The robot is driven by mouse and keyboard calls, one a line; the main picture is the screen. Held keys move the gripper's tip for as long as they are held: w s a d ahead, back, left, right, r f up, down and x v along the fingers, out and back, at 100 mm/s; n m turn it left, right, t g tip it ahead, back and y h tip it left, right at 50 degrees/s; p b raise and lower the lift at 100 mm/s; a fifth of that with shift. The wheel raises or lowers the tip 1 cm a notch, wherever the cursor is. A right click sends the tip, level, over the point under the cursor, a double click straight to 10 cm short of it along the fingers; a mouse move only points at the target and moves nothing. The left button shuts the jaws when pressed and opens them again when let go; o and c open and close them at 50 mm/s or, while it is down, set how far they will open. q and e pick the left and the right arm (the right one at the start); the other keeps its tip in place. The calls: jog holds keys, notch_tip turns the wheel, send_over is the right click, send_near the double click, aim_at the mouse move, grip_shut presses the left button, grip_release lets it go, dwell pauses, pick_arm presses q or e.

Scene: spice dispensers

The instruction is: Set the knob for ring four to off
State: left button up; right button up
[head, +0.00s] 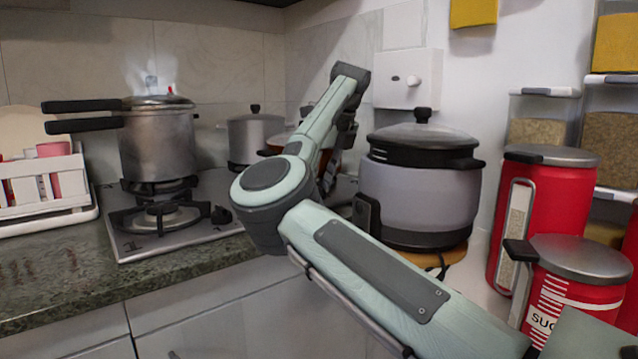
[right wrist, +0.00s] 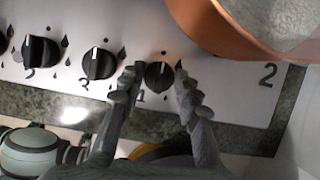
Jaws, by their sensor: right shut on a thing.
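In the right wrist view, a row of dark round knobs sits on the steel stove panel. My right gripper (right wrist: 160,70) is around the rightmost knob (right wrist: 159,76), one fingertip on each side, shut on it. A white mark on this knob points roughly up. The label below it is partly covered by a finger, so I cannot read it surely. Left of it are the knob labelled 3 (right wrist: 99,63) and the knob labelled 2 (right wrist: 40,52). My left gripper is not in view.
A steaming pressure cooker (head: 158,142) stands on the stove's left side. A copper-coloured pan (right wrist: 205,35) overhangs near the held knob. A rice cooker (head: 420,195) and red canisters (head: 545,200) stand to the right. A dish rack (head: 48,190) is at left.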

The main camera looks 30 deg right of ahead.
jog(key=o, duration=1.1)
jog(key=v, duration=1.2)
